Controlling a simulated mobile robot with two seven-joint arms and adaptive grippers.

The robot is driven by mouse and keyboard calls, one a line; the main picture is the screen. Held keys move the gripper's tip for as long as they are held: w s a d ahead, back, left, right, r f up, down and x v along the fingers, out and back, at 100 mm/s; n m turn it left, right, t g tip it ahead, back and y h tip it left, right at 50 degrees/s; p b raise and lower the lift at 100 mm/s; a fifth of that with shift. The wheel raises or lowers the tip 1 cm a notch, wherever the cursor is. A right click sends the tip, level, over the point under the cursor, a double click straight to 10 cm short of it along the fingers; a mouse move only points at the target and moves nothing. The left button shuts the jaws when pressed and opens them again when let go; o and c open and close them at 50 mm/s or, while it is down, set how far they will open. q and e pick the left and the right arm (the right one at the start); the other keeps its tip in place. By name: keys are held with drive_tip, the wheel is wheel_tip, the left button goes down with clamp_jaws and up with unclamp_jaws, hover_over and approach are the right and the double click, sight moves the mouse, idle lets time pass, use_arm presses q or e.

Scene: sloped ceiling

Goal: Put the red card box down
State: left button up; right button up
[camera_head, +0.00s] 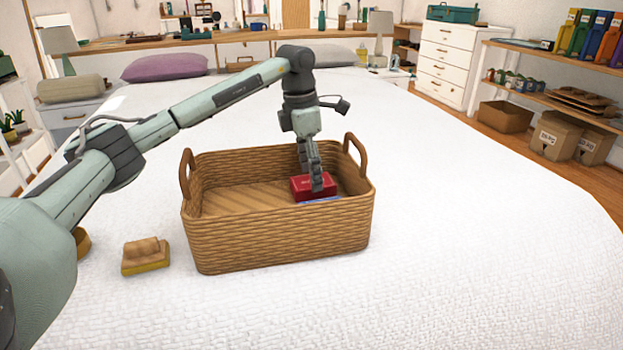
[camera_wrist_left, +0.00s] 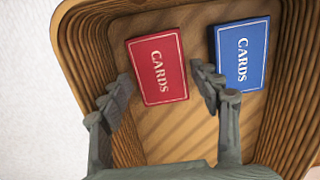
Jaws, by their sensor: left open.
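The red card box (camera_head: 309,187) is inside the wicker basket (camera_head: 270,244), at its right part in the head view. In the left wrist view the red card box (camera_wrist_left: 157,69) lies flat with its lettering up, beside the blue card box (camera_wrist_left: 242,53). My left gripper (camera_head: 316,184) reaches down into the basket. In the left wrist view its fingers (camera_wrist_left: 164,88) are spread, one on each side of the red box, with a visible gap at the left. The right finger is between the two boxes. A sliver of the blue box shows in the head view (camera_head: 320,200). My right gripper is not in view.
The basket stands on a white bed (camera_head: 450,230), with raised handles at both ends. A yellow-and-brown block (camera_head: 145,256) lies left of it. Pillows (camera_head: 164,66) are at the back. The bed to the right is clear.

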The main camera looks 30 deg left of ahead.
sight(305, 182)
use_arm(q)
wheel_tip(305, 182, up, 10)
drive_tip(key=s, duration=0.1)
drive_tip(key=shift+a, duration=0.35)
drive_tip(key=shift+f, duration=0.1)
